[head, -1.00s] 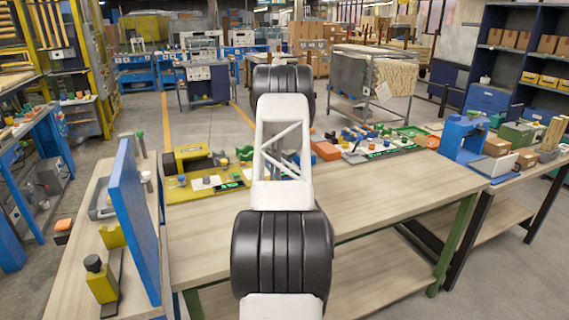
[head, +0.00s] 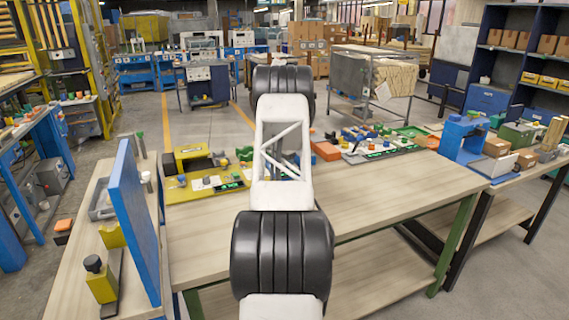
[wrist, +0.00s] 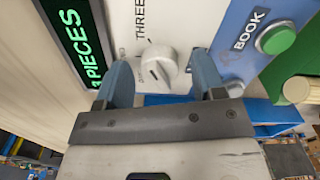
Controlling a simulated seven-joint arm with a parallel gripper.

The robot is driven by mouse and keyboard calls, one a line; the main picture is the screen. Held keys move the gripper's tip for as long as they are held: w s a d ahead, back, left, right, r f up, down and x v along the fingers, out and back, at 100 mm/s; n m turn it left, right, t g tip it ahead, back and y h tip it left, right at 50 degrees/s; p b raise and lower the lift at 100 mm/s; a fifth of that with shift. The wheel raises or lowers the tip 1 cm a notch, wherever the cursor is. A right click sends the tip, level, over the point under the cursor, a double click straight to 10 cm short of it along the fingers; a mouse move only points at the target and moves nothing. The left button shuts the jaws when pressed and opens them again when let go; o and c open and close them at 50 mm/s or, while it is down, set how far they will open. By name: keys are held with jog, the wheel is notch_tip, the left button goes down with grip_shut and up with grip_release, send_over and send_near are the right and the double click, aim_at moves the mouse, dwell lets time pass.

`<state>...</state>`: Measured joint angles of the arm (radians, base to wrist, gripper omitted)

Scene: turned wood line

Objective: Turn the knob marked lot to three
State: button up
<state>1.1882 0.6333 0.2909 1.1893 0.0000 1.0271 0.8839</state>
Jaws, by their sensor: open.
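A white round knob (wrist: 157,68) with a short dark mark on its face sits on a white panel (wrist: 180,25) in the wrist view. The word THREE is printed beside it, and smaller lettering near it is too small or hidden to read. I cannot make out the word lot. My gripper (wrist: 160,64) is open, with one blue-grey finger on each side of the knob. A gap shows beside the left finger; whether the right finger touches the knob I cannot tell. In the head view my arm hides the gripper and this knob.
A dark display (wrist: 76,45) with green text PIECES lies left of the knob. A blue panel marked BOOK with a green button (wrist: 276,40) lies to the right. In the head view, several devices crowd the table's (head: 390,190) back edge; its front is clear. A blue upright board (head: 135,225) stands left.

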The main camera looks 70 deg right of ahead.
jog(key=shift+r, duration=0.1)
jog(key=shift+r, duration=3.85)
